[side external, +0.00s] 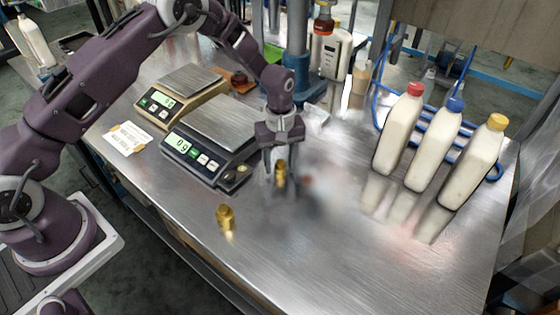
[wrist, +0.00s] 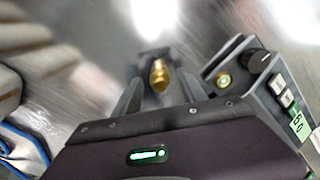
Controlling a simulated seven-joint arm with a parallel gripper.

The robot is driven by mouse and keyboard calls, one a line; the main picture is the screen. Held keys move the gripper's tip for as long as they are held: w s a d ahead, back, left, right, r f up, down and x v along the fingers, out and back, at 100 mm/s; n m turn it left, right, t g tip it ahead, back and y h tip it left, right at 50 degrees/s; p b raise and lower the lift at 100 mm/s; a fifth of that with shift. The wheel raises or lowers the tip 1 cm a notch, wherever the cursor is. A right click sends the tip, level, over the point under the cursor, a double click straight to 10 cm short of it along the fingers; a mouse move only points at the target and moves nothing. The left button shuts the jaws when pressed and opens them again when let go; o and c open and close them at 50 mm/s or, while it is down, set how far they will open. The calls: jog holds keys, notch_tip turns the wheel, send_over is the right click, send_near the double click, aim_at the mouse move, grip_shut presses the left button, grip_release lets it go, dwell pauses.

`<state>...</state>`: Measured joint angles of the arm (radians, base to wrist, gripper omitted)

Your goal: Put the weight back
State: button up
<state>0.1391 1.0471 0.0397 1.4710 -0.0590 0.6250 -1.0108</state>
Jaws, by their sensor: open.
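A small brass weight (side external: 281,172) stands between the fingers of my gripper (side external: 282,188), just right of the larger scale. In the wrist view the weight (wrist: 159,76) shows between the two open fingers (wrist: 160,92). Whether either finger touches it cannot be told. A second brass weight (side external: 225,217) stands upright on the metal table, nearer the front edge and apart from my gripper. The larger scale (side external: 215,135) has an empty plate and a lit display; its front corner also shows in the wrist view (wrist: 262,90).
A smaller scale (side external: 183,92) stands behind the larger one. A paper label (side external: 127,138) lies left of them. Several white bottles (side external: 434,145) with coloured caps stand at the right by a blue rack. The table's front right (side external: 380,270) is clear.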

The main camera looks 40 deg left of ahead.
notch_tip(320, 180, up, 13)
notch_tip(320, 180, up, 7)
jog(key=m+t, duration=0.1)
jog(key=m, duration=0.1)
send_over(280, 161)
jog(key=s+a, duration=0.1)
jog(key=s, duration=0.2)
jog(key=s+a+r+m+t, duration=0.2)
jog(key=s+r+m, duration=0.1)
jog(key=s+r, duration=0.65)
jog(key=s+a+r+m+t, duration=0.1)
jog(key=s+m, duration=0.2)
jog(key=s, duration=0.6)
jog(key=s+a+m+t, duration=0.1)
jog(key=s+m, duration=0.1)
jog(key=s, duration=0.8)
jog(key=shift+a+r+m+t, duration=0.3)
jog(key=shift+r+m, duration=0.05)
jog(key=shift+m, duration=0.05)
